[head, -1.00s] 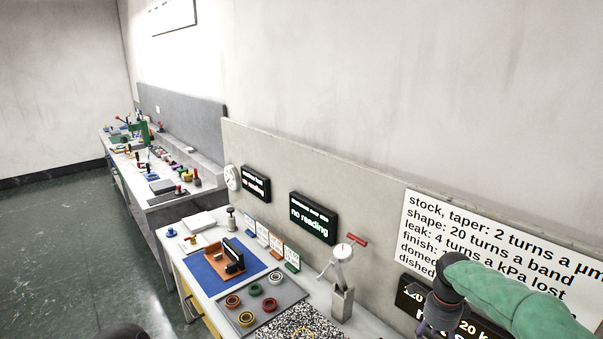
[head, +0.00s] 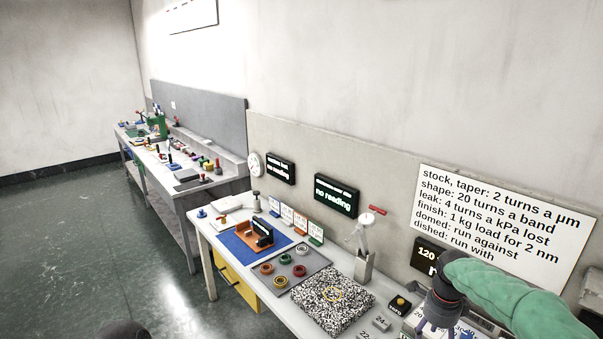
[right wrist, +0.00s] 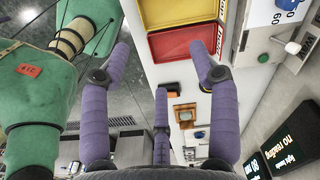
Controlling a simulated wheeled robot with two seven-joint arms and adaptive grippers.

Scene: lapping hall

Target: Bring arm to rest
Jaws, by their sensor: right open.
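My right arm comes in from the right in the head view in a green sleeve. Its gripper (head: 440,318) points down over the right end of the near bench (head: 208,232), partly cut off by the lower edge. In the right wrist view the purple fingers of this gripper (right wrist: 161,65) are spread apart with nothing between them. A green-sleeved arm link of mine fills the left of that view. My left gripper is in neither view.
The near bench holds a blue mat (head: 235,247), a grey tray with coloured rings (head: 318,262), a speckled plate (head: 318,312) and a metal stand (head: 364,265). A lettered sign (head: 495,215) hangs behind. A second bench (head: 185,188) stands farther left. Floor at left is clear.

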